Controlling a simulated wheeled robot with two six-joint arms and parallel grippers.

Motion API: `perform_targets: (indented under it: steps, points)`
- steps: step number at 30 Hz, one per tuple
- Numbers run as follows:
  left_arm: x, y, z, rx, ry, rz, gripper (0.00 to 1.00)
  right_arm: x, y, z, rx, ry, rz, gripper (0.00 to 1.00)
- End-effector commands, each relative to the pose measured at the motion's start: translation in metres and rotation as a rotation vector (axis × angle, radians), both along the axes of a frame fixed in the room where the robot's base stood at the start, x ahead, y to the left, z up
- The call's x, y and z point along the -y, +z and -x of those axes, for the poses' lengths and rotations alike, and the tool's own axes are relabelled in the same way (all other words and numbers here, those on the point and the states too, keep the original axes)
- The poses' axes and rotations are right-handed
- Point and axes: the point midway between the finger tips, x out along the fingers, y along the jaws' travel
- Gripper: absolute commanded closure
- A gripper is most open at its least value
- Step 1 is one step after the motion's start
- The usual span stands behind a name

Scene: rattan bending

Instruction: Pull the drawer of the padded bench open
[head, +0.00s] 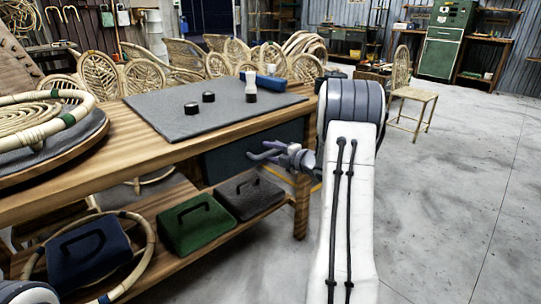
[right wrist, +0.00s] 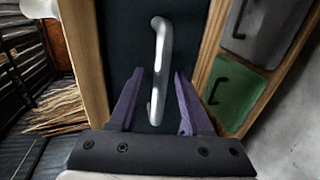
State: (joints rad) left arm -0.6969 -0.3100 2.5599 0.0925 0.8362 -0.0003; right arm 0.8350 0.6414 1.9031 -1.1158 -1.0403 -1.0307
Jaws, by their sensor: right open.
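The padded bench (head: 150,145) is wooden, with a grey pad (head: 215,108) on its top. Its dark drawer front (head: 225,160) sits under the pad and looks flush with the wooden frame. In the right wrist view the drawer front (right wrist: 120,35) carries a silver bar handle (right wrist: 158,65). My right gripper (head: 258,150) is at the drawer front. In the right wrist view its purple fingers (right wrist: 158,75) are apart, one on each side of the handle's lower part; I cannot tell whether they touch it. My left gripper is not in view.
Two small black pieces (head: 191,108), a white bottle with a dark base (head: 250,86) and a blue roll (head: 265,82) are on the bench. Blue, green (head: 197,224) and grey (head: 250,196) weights with handles sit on the lower shelf. The floor at right (head: 450,180) is clear.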

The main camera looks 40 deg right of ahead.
Motion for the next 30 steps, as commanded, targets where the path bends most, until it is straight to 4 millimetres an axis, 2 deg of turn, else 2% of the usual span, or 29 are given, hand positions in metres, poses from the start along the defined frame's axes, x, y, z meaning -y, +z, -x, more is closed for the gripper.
perform_targets:
  steps: [8, 9, 12, 30]
  points:
    - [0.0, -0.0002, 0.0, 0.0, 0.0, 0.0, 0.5, 0.0002, -0.0002, -0.0015, -0.001, -0.001, 0.0, 0.51]
    - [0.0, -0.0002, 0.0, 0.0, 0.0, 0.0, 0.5, 0.0003, -0.0002, -0.0014, -0.001, -0.001, 0.0, 0.67]
    - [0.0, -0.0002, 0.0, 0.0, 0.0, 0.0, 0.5, 0.0003, -0.0003, -0.0013, -0.001, -0.001, 0.0, 1.0]
    - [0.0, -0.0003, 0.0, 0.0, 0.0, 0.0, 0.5, 0.0006, -0.0005, -0.0008, -0.001, -0.001, 0.0, 1.0]
